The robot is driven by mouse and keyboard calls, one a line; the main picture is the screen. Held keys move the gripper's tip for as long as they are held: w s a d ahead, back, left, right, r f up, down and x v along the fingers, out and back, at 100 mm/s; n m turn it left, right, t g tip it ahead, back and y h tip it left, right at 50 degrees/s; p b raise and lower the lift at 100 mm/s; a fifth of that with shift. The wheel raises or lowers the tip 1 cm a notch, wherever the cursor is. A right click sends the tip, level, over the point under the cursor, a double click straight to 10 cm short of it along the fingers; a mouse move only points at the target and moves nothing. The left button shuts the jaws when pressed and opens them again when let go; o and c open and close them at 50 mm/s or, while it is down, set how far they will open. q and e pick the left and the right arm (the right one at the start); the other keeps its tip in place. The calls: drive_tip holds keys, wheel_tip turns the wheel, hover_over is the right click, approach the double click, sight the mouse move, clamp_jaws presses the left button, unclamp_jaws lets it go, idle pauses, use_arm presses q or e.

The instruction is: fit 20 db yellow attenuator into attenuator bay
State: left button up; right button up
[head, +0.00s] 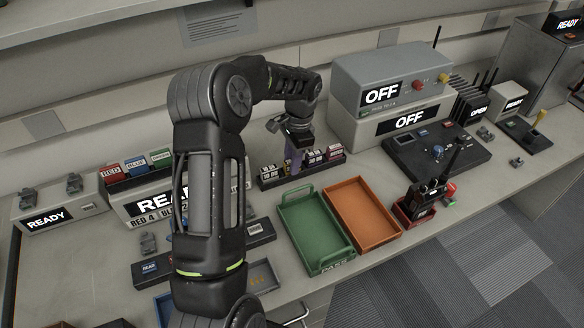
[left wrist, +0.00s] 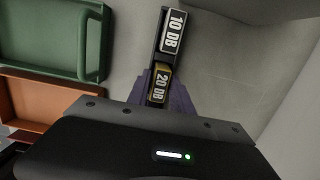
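The 20 dB yellow attenuator (left wrist: 159,86) shows in the left wrist view, its label facing up, in line with a white-labelled 10 dB block (left wrist: 173,31). My left gripper (left wrist: 160,94) has purple fingers on both sides of the 20 dB block, very close to it. I cannot tell whether they press on it. In the head view my left gripper (head: 292,158) points down over the dark rack (head: 272,184) of labelled blocks, and its fingers partly hide the blocks there. I cannot make out the attenuator bay for certain. My right gripper is not in view.
A green tray (head: 309,197) and an orange tray (head: 362,217) lie in front of the rack. Grey units marked OFF (head: 381,95) stand behind, right of the rack. A dark control panel (head: 450,167) and a handheld radio in a red stand (head: 413,212) are further right.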

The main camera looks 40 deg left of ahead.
use_arm(q)
clamp_jaws()
drive_tip(key=shift+r, duration=0.1)
idle(0.3)
wheel_tip(320, 180, up, 10)
drive_tip(key=p, duration=0.7)
idle(0.6)
drive_tip(key=shift+n, duration=0.5)
drive_tip(key=shift+s+d+f+n, duration=0.1)
drive_tip(key=shift+s+d+n, duration=0.15)
drive_tip(key=shift+n, duration=0.35)
drive_tip(key=shift+s+d+f+n, duration=0.1)
drive_tip(key=shift+d+n, duration=0.1)
drive_tip(key=shift+n, duration=0.4)
drive_tip(key=w+d+r+n+b, duration=0.1)
drive_tip(key=w+d+n+b, duration=0.1)
drive_tip(key=d, duration=1.9)
drive_tip(key=shift+w+d+r+h+b, duration=0.15)
drive_tip(key=shift+w+d+h+b, duration=0.2)
drive_tip(key=shift+d+b, duration=0.1)
